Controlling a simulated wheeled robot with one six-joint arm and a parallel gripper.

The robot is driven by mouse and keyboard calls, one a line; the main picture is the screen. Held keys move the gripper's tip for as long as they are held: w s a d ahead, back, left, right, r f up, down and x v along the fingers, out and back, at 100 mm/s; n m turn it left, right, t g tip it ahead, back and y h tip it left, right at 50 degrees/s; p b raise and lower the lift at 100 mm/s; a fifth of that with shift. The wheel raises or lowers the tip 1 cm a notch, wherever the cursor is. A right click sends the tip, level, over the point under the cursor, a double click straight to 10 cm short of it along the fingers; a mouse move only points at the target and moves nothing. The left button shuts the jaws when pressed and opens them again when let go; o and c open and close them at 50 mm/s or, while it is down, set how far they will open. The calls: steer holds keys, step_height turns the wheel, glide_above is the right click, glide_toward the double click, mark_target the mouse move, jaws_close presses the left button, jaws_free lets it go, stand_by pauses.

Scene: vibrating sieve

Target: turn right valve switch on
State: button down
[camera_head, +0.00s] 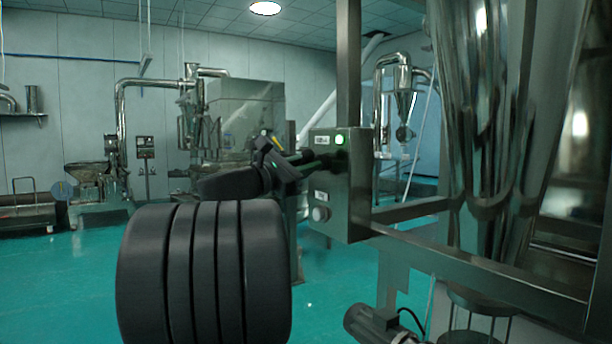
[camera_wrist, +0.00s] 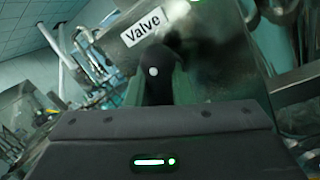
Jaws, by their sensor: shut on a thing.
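A grey metal control box (camera_head: 348,190) hangs on the steel frame in the head view, with its panel facing left. In the wrist view the box carries a white label reading "Valve" (camera_wrist: 147,20). Below the label is a black valve switch with a white dot (camera_wrist: 153,72). My gripper (camera_head: 307,162) reaches the upper part of the panel and is shut on this switch. The fingers and arm hide most of the switch in the head view. A green light (camera_head: 341,139) is lit on the box. A second, silver knob (camera_head: 320,213) sits lower on the panel, free of my gripper.
Steel rails (camera_head: 480,266) and a shiny metal vessel (camera_head: 490,110) stand to the right of the box. A motor (camera_head: 378,325) is low in front. Other machines stand along the back wall. The green floor (camera_head: 60,285) at left is clear.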

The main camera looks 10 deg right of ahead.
steer(key=shift+m, duration=0.4)
steer(key=c, duration=1.3)
jaws_free()
steer(key=shift+a, duration=0.1)
steer(key=b+v, duration=0.1)
steer(key=v, duration=1.2)
steer(key=shift+s+a+f, duration=0.1)
steer(key=shift+a+f, duration=0.05)
steer(key=shift+a, duration=0.15)
steer(key=x, duration=1.3)
steer(key=shift+d+p, duration=0.3)
steer(key=shift+d, duration=0.1)
